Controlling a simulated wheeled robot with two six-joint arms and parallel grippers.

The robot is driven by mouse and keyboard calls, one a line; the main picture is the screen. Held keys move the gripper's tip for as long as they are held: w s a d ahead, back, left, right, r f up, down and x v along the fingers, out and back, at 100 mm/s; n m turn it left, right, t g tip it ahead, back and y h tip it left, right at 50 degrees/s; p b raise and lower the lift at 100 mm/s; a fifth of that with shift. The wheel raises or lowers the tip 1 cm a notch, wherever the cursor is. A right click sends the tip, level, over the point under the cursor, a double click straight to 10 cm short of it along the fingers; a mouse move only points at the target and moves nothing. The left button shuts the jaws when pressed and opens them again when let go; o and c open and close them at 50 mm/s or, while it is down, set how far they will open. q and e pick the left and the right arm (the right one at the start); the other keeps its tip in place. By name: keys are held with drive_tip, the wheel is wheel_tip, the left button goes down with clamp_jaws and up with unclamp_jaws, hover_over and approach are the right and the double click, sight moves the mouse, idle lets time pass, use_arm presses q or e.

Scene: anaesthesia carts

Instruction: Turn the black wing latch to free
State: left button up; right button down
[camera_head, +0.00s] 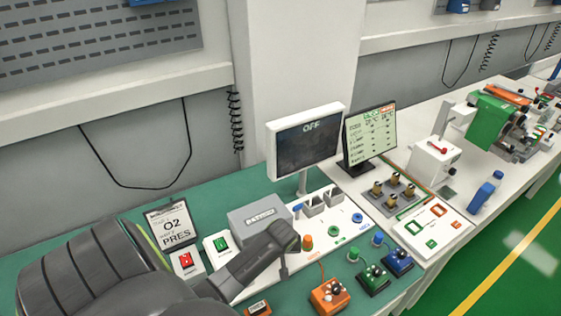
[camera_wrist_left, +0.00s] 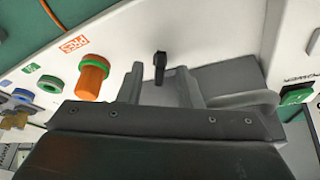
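The black wing latch (camera_wrist_left: 160,66) stands on the white panel in the left wrist view. My left gripper (camera_wrist_left: 162,82) is open, with one finger on each side of the latch and a visible gap on both sides. I cannot tell how deep the latch sits between the fingers. In the head view my left gripper (camera_head: 284,256) points down at the white panel (camera_head: 325,207), and the latch is hidden there. My right gripper is not in view.
An orange knob (camera_head: 307,242) stands close to the gripper; it also shows in the left wrist view (camera_wrist_left: 93,76). A grey box (camera_head: 258,215) stands behind the gripper. A monitor reading OFF (camera_head: 306,142) rises at the back. Orange, green and blue units (camera_head: 330,294) sit in front.

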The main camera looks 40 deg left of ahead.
use_arm(q)
drive_tip(key=shift+w+f, duration=0.1)
drive_tip(key=shift+f, duration=0.2)
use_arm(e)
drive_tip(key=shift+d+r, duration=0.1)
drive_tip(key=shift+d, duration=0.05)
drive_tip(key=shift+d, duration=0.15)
use_arm(q)
clamp_jaws()
drive_tip(key=shift+a, duration=0.1)
drive_tip(key=shift+a+m+t+h, duration=0.15)
drive_tip(key=shift+m+t+h, duration=0.2)
drive_tip(key=shift+m, duration=1.15)
